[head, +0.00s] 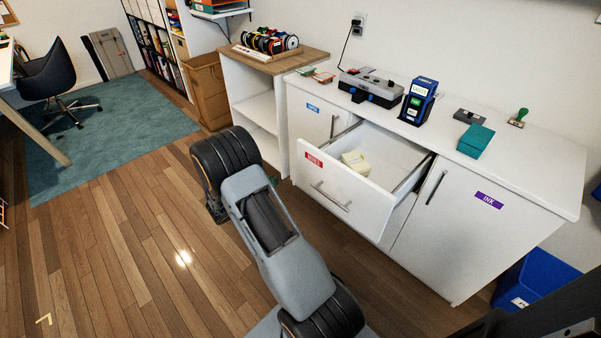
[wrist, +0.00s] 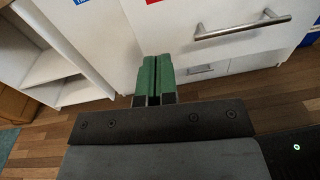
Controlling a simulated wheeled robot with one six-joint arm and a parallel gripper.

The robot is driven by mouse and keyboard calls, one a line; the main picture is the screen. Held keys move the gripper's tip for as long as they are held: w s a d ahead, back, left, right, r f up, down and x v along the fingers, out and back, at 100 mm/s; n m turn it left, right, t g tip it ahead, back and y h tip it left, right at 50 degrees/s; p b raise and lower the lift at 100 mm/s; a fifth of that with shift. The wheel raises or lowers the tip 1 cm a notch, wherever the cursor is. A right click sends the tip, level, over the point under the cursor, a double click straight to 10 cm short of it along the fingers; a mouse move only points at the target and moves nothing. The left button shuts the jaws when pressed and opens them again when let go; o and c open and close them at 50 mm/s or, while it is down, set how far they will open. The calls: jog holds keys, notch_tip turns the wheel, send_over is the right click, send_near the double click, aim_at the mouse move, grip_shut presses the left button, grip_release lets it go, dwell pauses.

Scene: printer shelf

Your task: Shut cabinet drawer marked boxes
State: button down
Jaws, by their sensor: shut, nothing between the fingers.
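The drawer (head: 345,204) with a red label stands pulled out of the white cabinet (head: 425,244), between a blue-labelled door and a purple INK door. A pale yellow box (head: 356,160) lies inside it. Its bar handle (head: 330,197) is on the front. In the wrist view the drawer front (wrist: 205,50) shows its handle (wrist: 242,26) and a sliver of the red label at the top edge. My gripper (wrist: 155,62) has its green fingers together and empty, left of and below the handle in the picture. I cannot tell whether they touch the front.
A printer-like device (head: 371,88), a blue device (head: 418,101) and a teal box (head: 476,140) stand on the cabinet top. An open shelf unit (head: 257,110) adjoins its left side. A blue bin (head: 537,281) is at the right. The wooden floor (head: 130,240) at left is clear.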

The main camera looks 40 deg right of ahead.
jog(key=f, duration=0.2)
jog(key=n+t+b, duration=0.1)
send_near(305, 161)
jog(key=shift+h, duration=0.3)
jog(key=d, duration=0.7)
jog(key=shift+s+d+f, duration=0.15)
jog(key=shift+d+f, duration=0.15)
